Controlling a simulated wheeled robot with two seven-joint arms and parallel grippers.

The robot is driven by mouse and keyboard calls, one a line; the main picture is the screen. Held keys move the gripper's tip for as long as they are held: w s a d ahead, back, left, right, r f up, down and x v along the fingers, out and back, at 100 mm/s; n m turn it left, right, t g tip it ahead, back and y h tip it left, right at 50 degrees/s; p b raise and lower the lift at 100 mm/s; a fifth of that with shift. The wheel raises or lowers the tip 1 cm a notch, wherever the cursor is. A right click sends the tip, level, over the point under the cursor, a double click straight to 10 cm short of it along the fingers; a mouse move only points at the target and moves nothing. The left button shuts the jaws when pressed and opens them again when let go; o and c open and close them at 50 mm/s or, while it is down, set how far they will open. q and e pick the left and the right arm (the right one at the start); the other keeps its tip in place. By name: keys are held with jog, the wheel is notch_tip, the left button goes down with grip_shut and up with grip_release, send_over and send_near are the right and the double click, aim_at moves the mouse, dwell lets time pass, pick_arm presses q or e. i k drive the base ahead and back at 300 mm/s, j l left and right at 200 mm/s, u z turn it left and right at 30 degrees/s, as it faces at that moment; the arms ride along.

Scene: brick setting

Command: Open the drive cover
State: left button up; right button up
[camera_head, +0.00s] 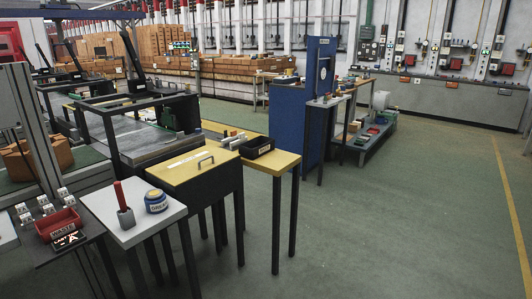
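A yellow lid (178,175) with a grey bar handle (205,161) and a white label strip tops a dark box on legs, left of the middle. It looks like the drive cover, but its label is too small to read. The lid lies flat and looks shut. Neither of my grippers is in view, and nothing touches the lid or its handle.
A small white table (128,232) in front holds a red-handled tool (122,198) and a blue-and-yellow tin (155,201). A red bin (57,224) stands left. Behind the lid, a black tray (257,147) sits on a yellow table (281,163). Green floor (400,220) is clear at right.

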aim_at(178, 171)
jog(key=i+u, duration=0.25)
jog(key=i, duration=0.3)
jog(key=i+l+u, duration=0.2)
jog(key=i, duration=0.3)
jog(key=i+l+u, duration=0.25)
jog(key=i, duration=0.25)
